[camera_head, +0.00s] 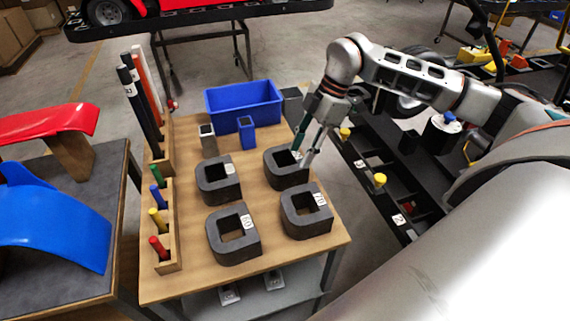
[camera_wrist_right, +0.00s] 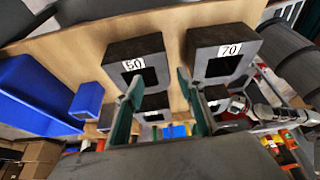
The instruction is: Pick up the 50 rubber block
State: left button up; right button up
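The 50 rubber block (camera_head: 284,175) is a dark grey block with a square hole, at the back right of the wooden table. In the right wrist view, its front with the white 50 label (camera_wrist_right: 140,48) is at upper centre. My right gripper (camera_head: 302,157) points down at the block's right side in the head view. Its two green-edged fingers (camera_wrist_right: 160,100) are apart with nothing held. One finger overlaps the block's lower part in the wrist view. I cannot tell whether they touch. My left gripper is in neither view.
The 70 block (camera_head: 306,218) stands in front of it; two similar blocks stand at left (camera_head: 213,188) and front left (camera_head: 230,242). A blue bin (camera_head: 243,104) and small blue box (camera_head: 247,138) are behind. A rack of rods (camera_head: 168,225) lines the left edge.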

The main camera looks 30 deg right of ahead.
aim_at(292, 168)
jog(key=x, duration=0.2)
jog(key=p+x, duration=0.1)
jog(key=x, duration=0.1)
jog(key=shift+s+a, duration=0.2)
jog(key=shift+a, duration=0.2)
jog(key=shift+w+a+f, duration=0.1)
jog(key=shift+a+f, duration=0.1)
jog(key=shift+f, duration=0.4)
grip_shut()
